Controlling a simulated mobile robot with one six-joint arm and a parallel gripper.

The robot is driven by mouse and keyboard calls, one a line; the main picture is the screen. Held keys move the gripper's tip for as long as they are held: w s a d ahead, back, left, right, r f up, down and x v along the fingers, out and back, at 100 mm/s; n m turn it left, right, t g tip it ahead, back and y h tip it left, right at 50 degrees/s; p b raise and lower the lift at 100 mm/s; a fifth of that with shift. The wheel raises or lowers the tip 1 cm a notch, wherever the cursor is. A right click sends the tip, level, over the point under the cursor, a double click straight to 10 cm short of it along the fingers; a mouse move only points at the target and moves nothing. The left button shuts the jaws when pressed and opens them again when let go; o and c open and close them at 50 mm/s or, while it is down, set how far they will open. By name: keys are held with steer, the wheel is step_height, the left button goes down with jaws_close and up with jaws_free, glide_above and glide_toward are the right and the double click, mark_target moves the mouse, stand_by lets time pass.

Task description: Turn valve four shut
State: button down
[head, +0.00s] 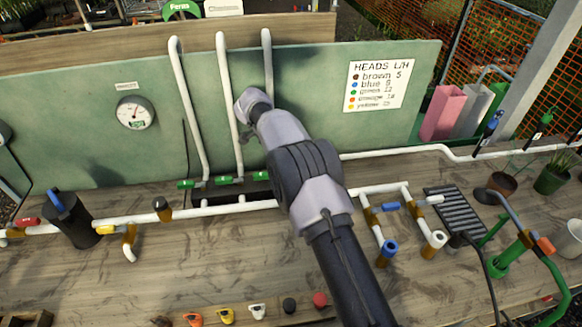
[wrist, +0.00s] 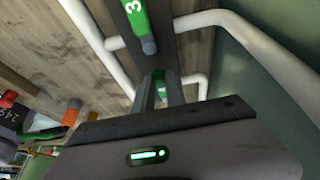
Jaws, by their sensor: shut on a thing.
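Three green valve handles (head: 223,180) show in a row at the foot of the white riser pipes in the head view. My arm covers the place to the right of them, and my gripper is hidden there. In the wrist view my gripper (wrist: 160,82) is shut on a green handle (wrist: 160,91), of which only a small part shows between the fingers. No number can be read on it. Beside it, at the top, a separate green handle (wrist: 139,18) carries the number 3; the fingers are apart from it.
The green back panel (head: 85,110) with a gauge (head: 134,112) and a sign (head: 379,86) stands close behind. White pipes (wrist: 100,45) run close around my gripper. Blue-handled taps (head: 389,250) lie to the right of my arm.

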steer(key=c, duration=1.4)
jaws_free()
steer(key=shift+o, duration=0.2)
steer(key=p+v, duration=1.1)
steer(key=v, duration=0.6)
steer(key=shift+r, duration=0.3)
